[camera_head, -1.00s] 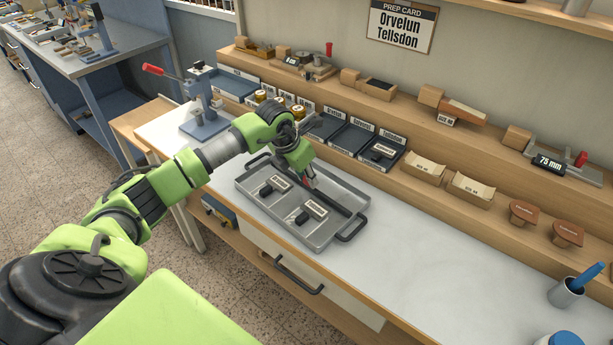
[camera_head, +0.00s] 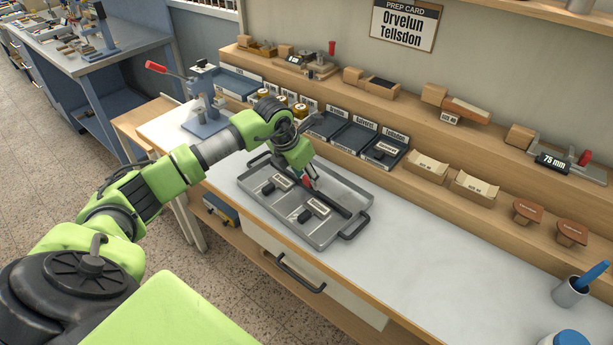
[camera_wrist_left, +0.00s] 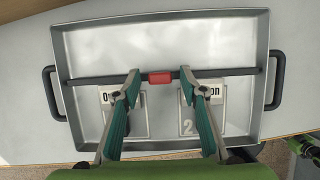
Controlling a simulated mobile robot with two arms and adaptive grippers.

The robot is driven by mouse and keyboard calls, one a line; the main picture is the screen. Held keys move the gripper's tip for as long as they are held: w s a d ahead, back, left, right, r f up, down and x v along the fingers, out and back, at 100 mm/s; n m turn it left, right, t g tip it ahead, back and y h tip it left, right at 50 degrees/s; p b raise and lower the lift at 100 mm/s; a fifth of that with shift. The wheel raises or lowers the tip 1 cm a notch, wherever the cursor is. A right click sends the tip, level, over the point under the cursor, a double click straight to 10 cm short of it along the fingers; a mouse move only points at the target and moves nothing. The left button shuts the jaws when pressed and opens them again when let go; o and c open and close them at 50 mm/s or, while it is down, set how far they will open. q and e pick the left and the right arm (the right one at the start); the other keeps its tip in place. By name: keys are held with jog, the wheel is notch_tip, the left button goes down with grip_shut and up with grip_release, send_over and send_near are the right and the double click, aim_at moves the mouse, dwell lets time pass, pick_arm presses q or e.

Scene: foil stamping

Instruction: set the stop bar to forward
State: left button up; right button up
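The stop bar (camera_wrist_left: 213,73) is a thin dark bar with a red grip (camera_wrist_left: 160,78) at its middle. It spans the grey metal tray (camera_wrist_left: 160,18) from side to side. Two dark blocks with white labels (camera_head: 283,182) (camera_head: 318,207) lie on the near side of the bar.
Label bins (camera_head: 352,138) and a wooden shelf (camera_head: 420,115) stand behind the tray. A blue hand press (camera_head: 207,110) with a red lever is to the left. The bench top (camera_head: 430,240) right of the tray is clear up to a grey cup (camera_head: 569,292).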

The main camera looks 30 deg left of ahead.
aim_at(295, 199)
pick_arm(q)
jog(key=v, duration=1.1)
jog(key=shift+r, duration=0.25)
jog(key=shift+s, duration=0.1)
